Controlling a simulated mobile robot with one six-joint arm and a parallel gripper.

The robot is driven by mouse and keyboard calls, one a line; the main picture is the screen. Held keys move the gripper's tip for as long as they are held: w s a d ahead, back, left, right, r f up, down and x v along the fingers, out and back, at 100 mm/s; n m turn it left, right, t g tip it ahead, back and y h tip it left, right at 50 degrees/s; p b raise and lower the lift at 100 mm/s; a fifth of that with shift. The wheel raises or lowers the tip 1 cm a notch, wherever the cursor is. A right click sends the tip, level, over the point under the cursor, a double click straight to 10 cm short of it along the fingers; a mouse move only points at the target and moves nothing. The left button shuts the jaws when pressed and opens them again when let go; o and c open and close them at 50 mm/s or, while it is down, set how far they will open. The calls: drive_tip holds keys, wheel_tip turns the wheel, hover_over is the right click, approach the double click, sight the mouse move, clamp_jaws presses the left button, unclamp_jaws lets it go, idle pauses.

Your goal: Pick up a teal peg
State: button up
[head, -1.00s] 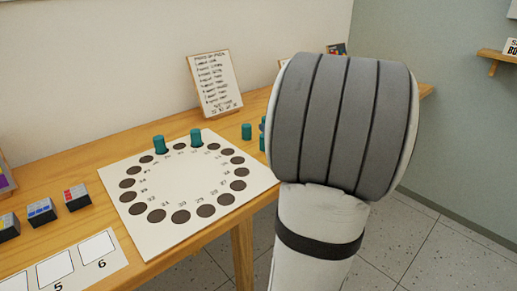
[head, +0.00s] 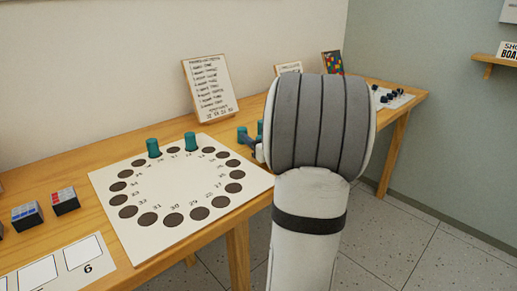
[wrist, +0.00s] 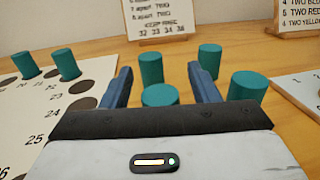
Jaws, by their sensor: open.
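In the wrist view, my gripper (wrist: 161,70) is open, with its two blue fingers apart and pointing over the table. A near teal peg (wrist: 160,96) lies between the fingers, its lower part hidden by the gripper body. A second teal peg (wrist: 151,68) stands farther on, also between the fingers in the picture. Two more teal pegs (wrist: 209,60) (wrist: 248,84) stand around and right of the right finger. In the head view, a blue finger (head: 252,145) shows beside a loose teal peg (head: 242,133); my arm hides much of that group.
A white board (head: 180,195) with a ring of numbered dark holes lies left of the loose pegs. Two teal pegs (head: 153,148) (head: 190,141) stand at its far side. A framed text sign (head: 210,88) stands behind. Small dark blocks (head: 65,201) are at left.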

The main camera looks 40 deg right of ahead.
drive_tip(key=c, duration=1)
drive_tip(key=shift+r, duration=0.15)
drive_tip(key=shift+c, duration=0.2)
